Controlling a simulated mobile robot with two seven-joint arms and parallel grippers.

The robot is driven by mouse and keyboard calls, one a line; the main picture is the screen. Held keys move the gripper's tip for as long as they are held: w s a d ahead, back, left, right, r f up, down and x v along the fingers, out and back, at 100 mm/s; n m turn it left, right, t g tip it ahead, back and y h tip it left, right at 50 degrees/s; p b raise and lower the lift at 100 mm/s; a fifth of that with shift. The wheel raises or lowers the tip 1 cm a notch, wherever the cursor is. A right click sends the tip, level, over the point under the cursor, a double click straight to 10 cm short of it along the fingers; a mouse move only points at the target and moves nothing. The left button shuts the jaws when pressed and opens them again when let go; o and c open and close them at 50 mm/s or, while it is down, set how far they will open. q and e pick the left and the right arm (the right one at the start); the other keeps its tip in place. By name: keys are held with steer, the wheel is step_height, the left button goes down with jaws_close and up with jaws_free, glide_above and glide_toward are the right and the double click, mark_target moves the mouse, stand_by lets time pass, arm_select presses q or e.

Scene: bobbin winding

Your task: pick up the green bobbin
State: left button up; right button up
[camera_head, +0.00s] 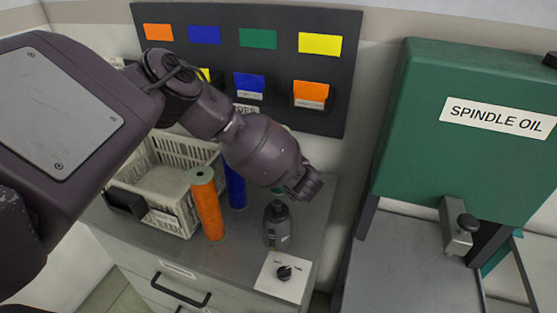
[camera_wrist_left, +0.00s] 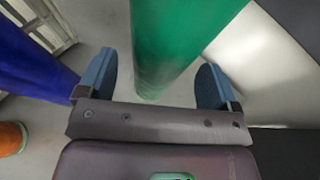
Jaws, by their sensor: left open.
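The green bobbin (camera_wrist_left: 178,45) stands between the two blue fingers of my left gripper (camera_wrist_left: 156,75) in the left wrist view. The fingers are apart, with a visible gap on each side of the bobbin. In the head view my left gripper (camera_head: 305,188) is above the back right of the cabinet top, and I cannot make out the green bobbin there; my arm and gripper seem to hide it. My right gripper is not in view.
An orange bobbin (camera_head: 207,207) and a blue bobbin (camera_head: 236,188) stand left of the gripper. A dark grey bottle (camera_head: 277,226) and a knob on a white plate (camera_head: 284,273) are in front. A white basket (camera_head: 178,221) is at left, a green spindle oil box (camera_head: 450,120) at right.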

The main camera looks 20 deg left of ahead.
arm_select(q)
steer(key=shift+x, duration=1.25)
steer(key=c, duration=1.1)
